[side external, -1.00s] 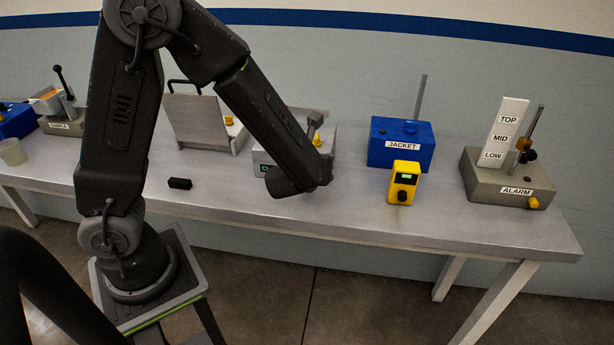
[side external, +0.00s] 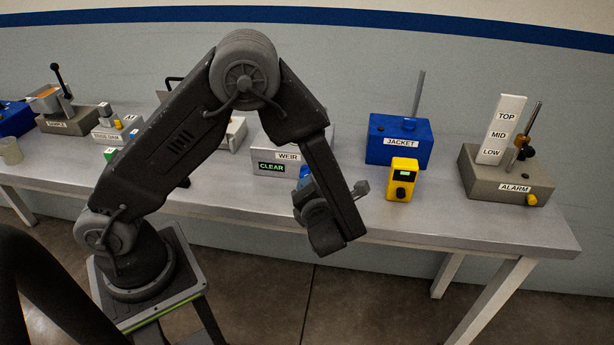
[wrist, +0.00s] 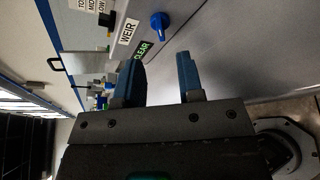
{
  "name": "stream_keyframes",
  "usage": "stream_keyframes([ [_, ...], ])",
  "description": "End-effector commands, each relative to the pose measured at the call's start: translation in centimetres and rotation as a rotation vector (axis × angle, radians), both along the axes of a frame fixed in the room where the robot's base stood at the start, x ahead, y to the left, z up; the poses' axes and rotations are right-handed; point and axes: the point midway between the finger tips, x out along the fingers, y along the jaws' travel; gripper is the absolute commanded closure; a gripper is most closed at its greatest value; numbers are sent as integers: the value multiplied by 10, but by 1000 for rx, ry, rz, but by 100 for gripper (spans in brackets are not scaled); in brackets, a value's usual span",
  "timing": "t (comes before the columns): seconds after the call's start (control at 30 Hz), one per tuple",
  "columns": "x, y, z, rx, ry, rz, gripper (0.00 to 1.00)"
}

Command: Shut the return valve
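No label naming a return valve is readable. A blue knob (wrist: 159,25) sits on the front of the weir box, beside the green CLEAR sign. In the side external view the blue knob (side external: 304,172) is partly hidden by my arm. The grey weir box (side external: 262,160) stands on the bench, its right part behind my arm. My gripper (wrist: 160,60) is open and empty, with its two blue fingers apart. The knob lies ahead of the fingertips, apart from them.
A yellow handheld unit (side external: 403,180) stands right of my arm, before the blue JACKET box (side external: 400,142). The grey ALARM box (side external: 500,178) is further right. A SAMPLE box (side external: 68,121) is at left. The bench front (side external: 450,215) is clear.

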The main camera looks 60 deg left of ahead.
Motion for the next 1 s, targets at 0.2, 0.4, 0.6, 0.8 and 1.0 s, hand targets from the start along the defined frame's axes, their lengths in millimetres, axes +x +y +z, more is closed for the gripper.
stream_keyframes([
  [0.2, 18, 38, -10, -2, 0, 3, 65],
  [0.4, 29, 57, -16, -2, -1, 1, 65],
  [0.6, 33, 63, -17, -3, -1, -2, 65],
  [0.8, 32, 63, -17, -3, -2, -2, 65],
  [1.0, 32, 63, -17, -3, -1, -2, 84],
])
